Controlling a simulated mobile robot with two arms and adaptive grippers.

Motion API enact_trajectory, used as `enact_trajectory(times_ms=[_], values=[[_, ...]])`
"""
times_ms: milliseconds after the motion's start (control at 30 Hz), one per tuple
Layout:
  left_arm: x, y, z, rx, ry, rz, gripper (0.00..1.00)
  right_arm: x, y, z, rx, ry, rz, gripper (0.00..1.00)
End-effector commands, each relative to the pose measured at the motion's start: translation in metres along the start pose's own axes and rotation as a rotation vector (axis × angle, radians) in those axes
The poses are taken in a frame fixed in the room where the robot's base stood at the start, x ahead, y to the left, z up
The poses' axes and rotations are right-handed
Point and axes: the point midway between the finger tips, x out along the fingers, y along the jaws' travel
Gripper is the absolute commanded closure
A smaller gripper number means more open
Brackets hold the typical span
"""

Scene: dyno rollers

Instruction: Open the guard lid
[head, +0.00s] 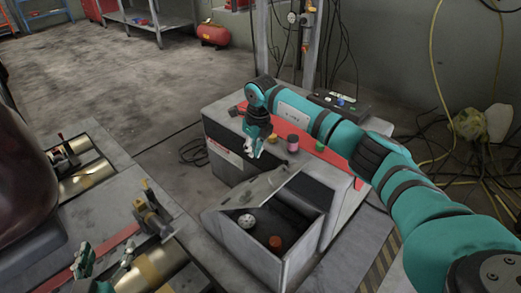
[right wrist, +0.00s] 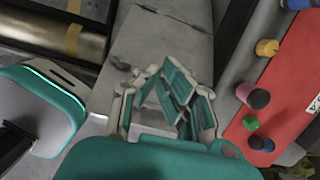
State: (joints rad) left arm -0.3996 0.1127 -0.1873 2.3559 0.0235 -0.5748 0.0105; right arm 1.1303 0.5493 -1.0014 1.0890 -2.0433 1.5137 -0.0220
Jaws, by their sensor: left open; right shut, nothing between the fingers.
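A grey bin (head: 302,248) stands in the middle of the head view. Its grey guard lid (head: 258,190) looks tilted up at the far left side, and the inside shows. A white round thing (head: 246,221) and an orange-capped thing (head: 275,242) are in there. My right gripper (head: 256,142) is shut and empty, above and behind the lid, apart from it. It also shows in the right wrist view (right wrist: 172,98), over a grey surface I cannot identify for sure. My left gripper (head: 84,262) is open at the lower left, partly cut off, away from the bin.
Metal rollers (head: 152,262) and brackets lie at the left. Cables and hoses (head: 450,160) hang at the right. Open floor (head: 120,75) lies at the upper left.

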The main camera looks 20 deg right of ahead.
Motion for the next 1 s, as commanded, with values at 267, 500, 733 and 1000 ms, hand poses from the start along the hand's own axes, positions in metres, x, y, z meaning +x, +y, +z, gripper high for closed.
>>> enact_trajectory(times_ms=[267,500,733,1000], values=[[-0.0064,0.0007,0.0074,0.003,-0.034,-0.002,0.31,-0.0002,-0.0096,-0.0044,0.032,0.009,-0.003,1.00],[-0.0073,0.0001,0.0070,0.002,-0.030,-0.002,0.31,-0.0002,-0.0106,-0.0055,0.037,0.011,-0.005,1.00],[-0.0077,0.0007,0.0065,0.003,-0.029,-0.002,0.31,-0.0005,-0.0109,-0.0061,0.038,0.011,-0.004,1.00],[-0.0073,0.0007,0.0065,0.003,-0.029,-0.002,0.31,-0.0003,-0.0108,-0.0059,0.038,0.011,-0.004,1.00]])
